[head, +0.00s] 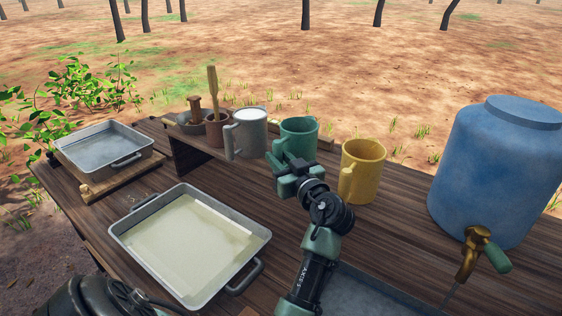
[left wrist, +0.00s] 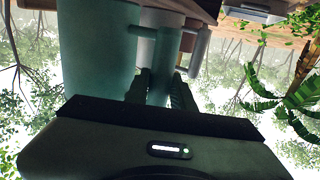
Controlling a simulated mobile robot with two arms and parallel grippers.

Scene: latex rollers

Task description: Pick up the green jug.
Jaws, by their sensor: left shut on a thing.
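The green jug (head: 299,138) stands upright on the wooden shelf, between the grey jug (head: 249,132) and the yellow jug (head: 362,171). My left gripper (head: 288,166) is at its handle side and shut on the handle, partly covering the lower jug. In the left wrist view the green jug (left wrist: 95,50) fills the upper left, with its handle (left wrist: 160,85) between my two fingers. I cannot tell whether its base touches the shelf. My right gripper is not in view.
A tray of pale liquid (head: 256,240) lies on the table at front left. Another metal tray (head: 62,154) sits farther left. A mortar and pestle (head: 194,116) and a wooden cup (head: 216,131) stand left of the jugs. A blue barrel (head: 497,165) with a tap stands at right.

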